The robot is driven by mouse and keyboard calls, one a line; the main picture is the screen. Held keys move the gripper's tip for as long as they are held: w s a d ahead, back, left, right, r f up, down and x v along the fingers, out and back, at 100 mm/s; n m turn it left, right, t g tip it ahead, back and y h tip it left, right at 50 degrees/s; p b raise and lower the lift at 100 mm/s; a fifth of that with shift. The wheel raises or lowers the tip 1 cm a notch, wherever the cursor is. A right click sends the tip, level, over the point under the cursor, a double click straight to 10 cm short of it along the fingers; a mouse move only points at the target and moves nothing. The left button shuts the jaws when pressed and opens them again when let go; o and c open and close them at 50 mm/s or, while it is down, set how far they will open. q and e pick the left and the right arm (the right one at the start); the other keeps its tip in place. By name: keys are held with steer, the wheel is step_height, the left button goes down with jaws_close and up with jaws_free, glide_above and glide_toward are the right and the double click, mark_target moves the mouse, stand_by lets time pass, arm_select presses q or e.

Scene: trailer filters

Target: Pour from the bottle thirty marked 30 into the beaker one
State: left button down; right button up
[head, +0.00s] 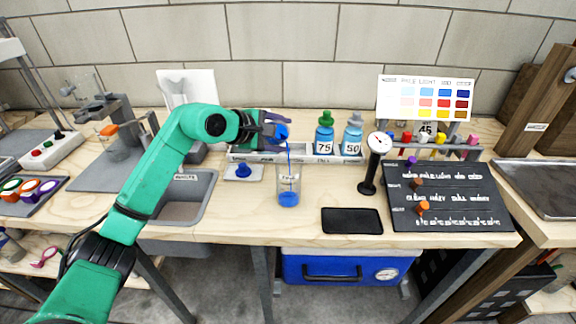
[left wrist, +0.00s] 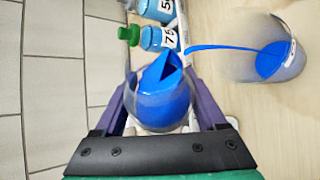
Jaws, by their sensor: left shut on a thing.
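My left gripper (head: 262,131) is shut on the bottle (head: 281,132), which holds blue liquid and is tilted over toward the right. The bottle also shows between the fingers in the left wrist view (left wrist: 163,97); no 30 mark can be read on it. A thin blue stream runs from its mouth down into the clear beaker (head: 288,184). The beaker stands upright on the table with blue liquid in its bottom, and it also shows in the left wrist view (left wrist: 262,52). My right gripper is not in view.
Bottles marked 75 (head: 325,133) and 50 (head: 352,134) stand in a rack behind the beaker. A blue cap (head: 243,170) lies left of the beaker. A black mat (head: 352,220) and gauge stand (head: 371,165) are to the right, a grey sink (head: 186,184) to the left.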

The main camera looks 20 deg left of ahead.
arm_select(q)
steer(key=shift+f, duration=0.1)
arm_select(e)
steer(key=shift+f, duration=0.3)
arm_select(q)
steer(key=shift+w+f+b, duration=0.15)
steer(key=shift+f+b, duration=0.05)
steer(key=shift+b, duration=0.15)
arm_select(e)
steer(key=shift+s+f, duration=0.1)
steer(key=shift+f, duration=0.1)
arm_select(q)
steer(key=shift+f+m+t+b, duration=0.15)
steer(key=shift+m+t+b, duration=0.15)
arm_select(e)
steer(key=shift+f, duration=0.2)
arm_select(q)
steer(key=shift+f, duration=0.2)
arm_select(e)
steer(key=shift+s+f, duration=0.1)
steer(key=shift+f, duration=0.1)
arm_select(q)
steer(key=shift+r, duration=0.15)
steer(key=shift+a+r+m+t+y+b, duration=0.15)
steer(key=shift+r+m+t+y+b, duration=0.25)
steer(key=shift+m+b, duration=0.1)
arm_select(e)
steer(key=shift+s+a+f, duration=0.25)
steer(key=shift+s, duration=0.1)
